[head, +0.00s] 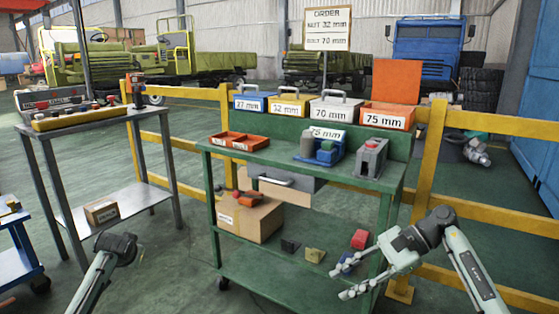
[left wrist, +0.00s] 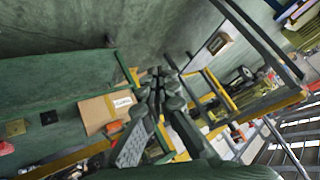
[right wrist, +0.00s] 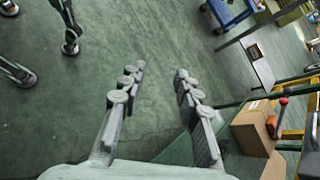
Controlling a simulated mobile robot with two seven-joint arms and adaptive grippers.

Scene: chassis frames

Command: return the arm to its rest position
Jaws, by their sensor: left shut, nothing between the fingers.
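My right gripper (head: 350,280) is at the lower right of the head view, in front of the green workbench (head: 300,157). In the right wrist view its fingers (right wrist: 160,72) are spread apart with only floor between them. My left arm comes in at the lower left of the head view, where its fingers cannot be made out. In the left wrist view my left gripper's fingers (left wrist: 160,78) are together and empty. The bench's lower shelf and a cardboard box show behind them. No object is in either gripper.
The workbench bears labelled bins (head: 387,115), an orange tray (head: 238,141) and grey devices (head: 371,158). A cardboard box (head: 240,222) and small blocks lie on its lower shelf. A metal table (head: 85,122) and blue cart (head: 18,262) stand left. Yellow rails (head: 500,122) run behind.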

